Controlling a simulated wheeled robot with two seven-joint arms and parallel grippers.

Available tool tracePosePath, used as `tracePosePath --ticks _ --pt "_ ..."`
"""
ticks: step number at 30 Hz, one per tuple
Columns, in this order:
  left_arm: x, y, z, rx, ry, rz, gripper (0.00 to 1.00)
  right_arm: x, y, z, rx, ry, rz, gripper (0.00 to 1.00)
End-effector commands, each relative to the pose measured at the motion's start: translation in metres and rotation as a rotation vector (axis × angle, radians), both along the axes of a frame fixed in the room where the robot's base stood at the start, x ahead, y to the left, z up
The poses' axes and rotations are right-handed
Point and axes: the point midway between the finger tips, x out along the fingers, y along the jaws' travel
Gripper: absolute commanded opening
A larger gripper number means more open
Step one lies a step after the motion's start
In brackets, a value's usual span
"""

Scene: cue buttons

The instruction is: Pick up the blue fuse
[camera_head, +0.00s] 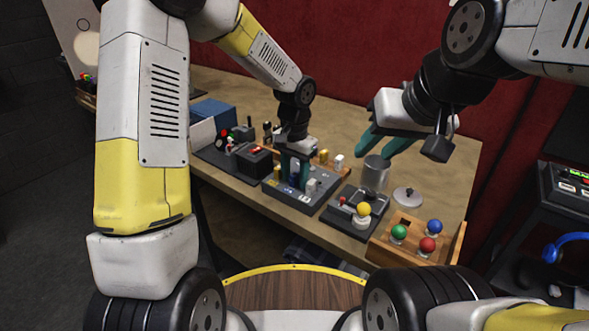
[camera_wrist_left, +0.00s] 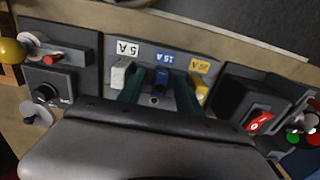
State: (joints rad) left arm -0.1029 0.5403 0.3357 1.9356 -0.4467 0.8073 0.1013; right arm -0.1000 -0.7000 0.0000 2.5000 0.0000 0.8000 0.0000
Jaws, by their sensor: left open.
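The blue fuse (camera_wrist_left: 160,87) stands upright in the fuse panel (camera_wrist_left: 150,57), under the blue 15 A label in the left wrist view. A white fuse (camera_wrist_left: 121,75) is on its left and a yellow fuse (camera_wrist_left: 202,90) on its right. My left gripper (camera_wrist_left: 159,92) is open, with one teal finger on each side of the blue fuse; I cannot tell whether they touch it. In the head view my left gripper (camera_head: 294,172) is low over the panel and hides most of the fuse. My right gripper (camera_head: 380,142) hangs empty above the table, its fingers apart.
A panel with a red rocker switch (camera_wrist_left: 260,122) is close beside the fuse panel. A joystick panel with a yellow ball (camera_head: 363,209), a metal cup (camera_head: 375,173), a lid (camera_head: 407,196) and a wooden box with coloured balls (camera_head: 411,236) stand to the right. The back right tabletop is clear.

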Motion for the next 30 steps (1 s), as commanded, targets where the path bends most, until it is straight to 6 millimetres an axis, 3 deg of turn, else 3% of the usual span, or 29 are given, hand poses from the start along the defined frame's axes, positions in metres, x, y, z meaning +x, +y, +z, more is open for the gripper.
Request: tracePosePath --ticks 4,9,11,23,30 --pt "0.0 0.0 0.0 0.0 0.0 0.0 0.42 0.0 0.0 0.0 0.0 0.0 0.0 0.36" --pt "0.0 0.0 0.001 -0.001 -0.001 0.0 0.08 0.0 0.0 0.0 0.0 0.0 0.0 0.36" --pt "0.0 0.0 0.001 -0.001 -0.001 0.0 0.0 0.0 0.0 0.0 0.0 0.0 0.0 0.36" --pt "0.0 0.0 0.003 0.0 -0.002 0.0 0.0 0.0 0.0 0.0 0.0 0.0 0.0 0.36" --pt "0.001 0.0 0.025 -0.001 -0.005 0.001 0.0 0.0 0.0 0.0 0.0 0.0 0.0 0.36"
